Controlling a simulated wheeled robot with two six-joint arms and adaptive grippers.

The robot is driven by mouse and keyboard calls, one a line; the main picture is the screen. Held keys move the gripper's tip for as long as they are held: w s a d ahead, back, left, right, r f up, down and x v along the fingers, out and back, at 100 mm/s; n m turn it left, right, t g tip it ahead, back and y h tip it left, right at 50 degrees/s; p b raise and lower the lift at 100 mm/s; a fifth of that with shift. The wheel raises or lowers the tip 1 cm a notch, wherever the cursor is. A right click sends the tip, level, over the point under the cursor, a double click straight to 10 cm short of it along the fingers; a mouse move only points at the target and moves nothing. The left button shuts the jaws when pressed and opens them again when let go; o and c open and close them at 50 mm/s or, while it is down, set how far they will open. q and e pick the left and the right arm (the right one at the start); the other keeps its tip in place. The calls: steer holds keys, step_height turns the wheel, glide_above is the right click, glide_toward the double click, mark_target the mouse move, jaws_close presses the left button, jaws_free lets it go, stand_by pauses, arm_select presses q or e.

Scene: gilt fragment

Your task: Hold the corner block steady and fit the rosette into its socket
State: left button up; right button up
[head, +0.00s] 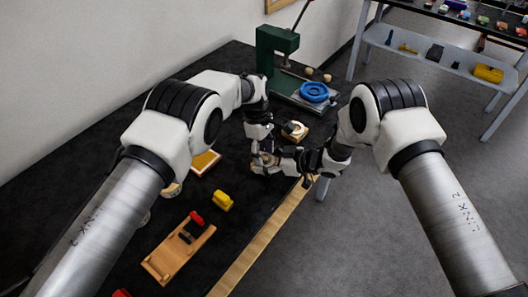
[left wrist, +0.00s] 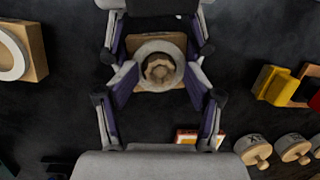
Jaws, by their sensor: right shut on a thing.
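The corner block (left wrist: 134,85) is a square wooden block, seen from above in the left wrist view. A pale round piece with a brown centre, seemingly the rosette (left wrist: 160,67), is over its middle; whether it is fully seated I cannot tell. My right gripper (left wrist: 159,45) comes in from the top and is shut on the block's sides. My left gripper (left wrist: 160,76) is over the block, its fingers apart on either side of the round piece. In the head view the left gripper (head: 264,150) points down and the right gripper (head: 274,163) reaches in from the right, hiding most of the block.
A second wooden block with a pale ring (head: 295,130) stands close behind. A green press (head: 275,55) and a blue ring (head: 314,92) are at the back. A yellow piece (head: 222,201) and a wooden fixture (head: 178,252) lie in front. A wooden strip (head: 255,248) edges the table.

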arm_select(q)
steer(key=shift+r, duration=0.1)
step_height(320, 180, up, 8)
steer(key=w+a, duration=0.1)
steer(key=shift+w, duration=0.2)
stand_by(0.3)
arm_select(e)
steer(key=o, duration=1.2)
arm_select(q)
steer(key=shift+f, duration=0.2)
